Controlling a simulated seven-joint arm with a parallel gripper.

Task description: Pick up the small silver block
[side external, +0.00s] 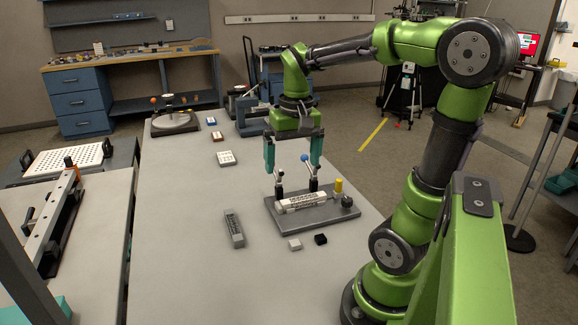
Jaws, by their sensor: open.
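The small silver block (295,244) lies on the grey table, just in front of the fixture plate. It looks like a pale, low cube. A small black block (320,239) lies beside it on the right, apart from it. My gripper (292,170) is above the fixture, with its two teal fingers spread wide and pointing down. It is up and behind the silver block in the picture and does not touch it. No object shows held between the fingers.
The fixture plate (334,209) carries a white lettered piece (302,201), upright clamps and a yellow peg (338,185). A long grey bar (234,230) lies to the left. A white tile (225,158) is farther back. The table (185,260) is clear at front left.

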